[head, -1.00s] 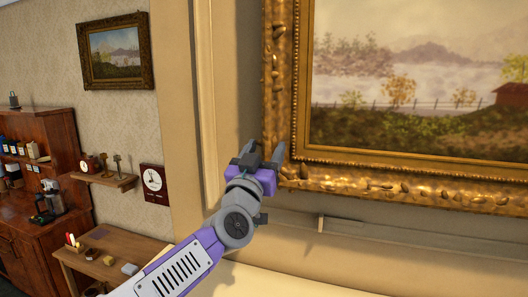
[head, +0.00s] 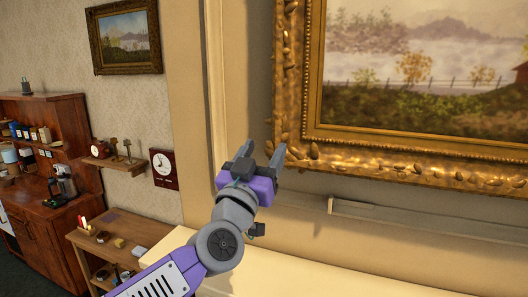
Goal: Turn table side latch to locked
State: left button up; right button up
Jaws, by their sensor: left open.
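My left gripper (head: 262,160) is open and empty, with its two fingers pointing up. It is in front of the lower left corner of the large gold picture frame (head: 400,168), and its right fingertip overlaps the frame's edge in the picture. I cannot tell whether it touches the frame. I cannot make out a table side latch for certain. A thin ledge with a small upright end piece (head: 330,206) shows below the frame. My right gripper is not in view.
A cream-coloured surface (head: 255,272) lies below the gripper. At the left are a small wooden table (head: 130,226), a wall shelf (head: 112,162), a clock (head: 163,168), a dark wooden cabinet (head: 50,215) and a smaller painting (head: 124,37).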

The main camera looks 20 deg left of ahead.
aim_at(331, 202)
jog(key=z, duration=0.05)
jog(key=k, duration=1)
jog(key=u, duration=0.05)
